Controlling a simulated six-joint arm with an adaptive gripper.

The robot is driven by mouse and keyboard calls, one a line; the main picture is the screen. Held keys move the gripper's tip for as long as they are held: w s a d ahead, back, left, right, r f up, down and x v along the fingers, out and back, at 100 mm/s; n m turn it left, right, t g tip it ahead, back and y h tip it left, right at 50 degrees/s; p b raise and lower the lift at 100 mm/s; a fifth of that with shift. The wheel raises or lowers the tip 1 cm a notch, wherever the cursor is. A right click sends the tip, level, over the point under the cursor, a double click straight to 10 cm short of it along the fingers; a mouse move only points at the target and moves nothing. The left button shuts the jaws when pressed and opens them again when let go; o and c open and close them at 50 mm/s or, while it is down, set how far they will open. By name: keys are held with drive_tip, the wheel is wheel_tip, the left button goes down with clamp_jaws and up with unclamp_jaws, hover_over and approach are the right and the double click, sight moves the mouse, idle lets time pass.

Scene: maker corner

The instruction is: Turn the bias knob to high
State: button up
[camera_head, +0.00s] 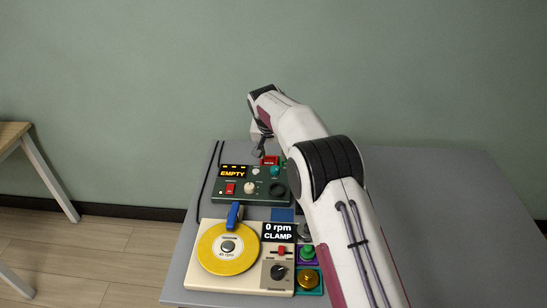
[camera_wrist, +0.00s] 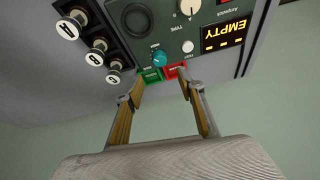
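A dark green panel (camera_head: 220,196) has an orange EMPTY display, a cream knob (camera_head: 249,188), a small teal knob (camera_head: 275,171) and a round black part (camera_head: 277,189). No label reading "bias" is legible, so I cannot tell which knob it is. In the wrist view the panel appears upside down, with the cream knob (camera_wrist: 190,7) cut by the top edge and the teal knob (camera_wrist: 158,57) just beyond my fingertips. My gripper (camera_wrist: 161,91) is open and empty, its fingers spread apart. In the head view my gripper (camera_head: 259,147) is above the panel's far edge, partly hidden.
Green (camera_wrist: 150,75) and red (camera_wrist: 174,71) plates lie near my fingertips. A cream unit (camera_head: 205,284) with a yellow disc (camera_head: 222,262) sits in front. The grey table (camera_head: 440,200) is clear on the right.

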drive_tip(key=shift+v, duration=1)
drive_tip(key=shift+w+d, duration=0.1)
drive_tip(key=w+d+f+n+t+y, duration=0.1)
drive_tip(key=t, duration=0.1)
drive_tip(key=w+d+f+n+t+y, duration=0.1)
drive_tip(key=f+n, duration=0.1)
drive_tip(key=w+d+f+n+t+y, duration=0.1)
drive_tip(key=n+t, duration=0.1)
drive_tip(key=shift+w+d+f+t, duration=0.15)
drive_tip(key=shift+w+f+t, duration=0.15)
drive_tip(key=shift+f, duration=0.05)
drive_tip(key=shift+s+r+n+t+y, duration=0.25)
drive_tip(key=shift+s+n+t+y, duration=0.1)
drive_tip(key=shift+s+y, duration=0.3)
drive_tip(key=shift+s+r+n+t+y, duration=0.35)
drive_tip(key=shift+s+y, duration=0.2)
drive_tip(key=shift+s, duration=0.2)
drive_tip(key=shift+s+r+n+t+y, duration=0.2)
drive_tip(key=shift+s+n+t+y, duration=0.15)
drive_tip(key=shift+s+y, duration=0.3)
drive_tip(key=shift+f, duration=0.1)
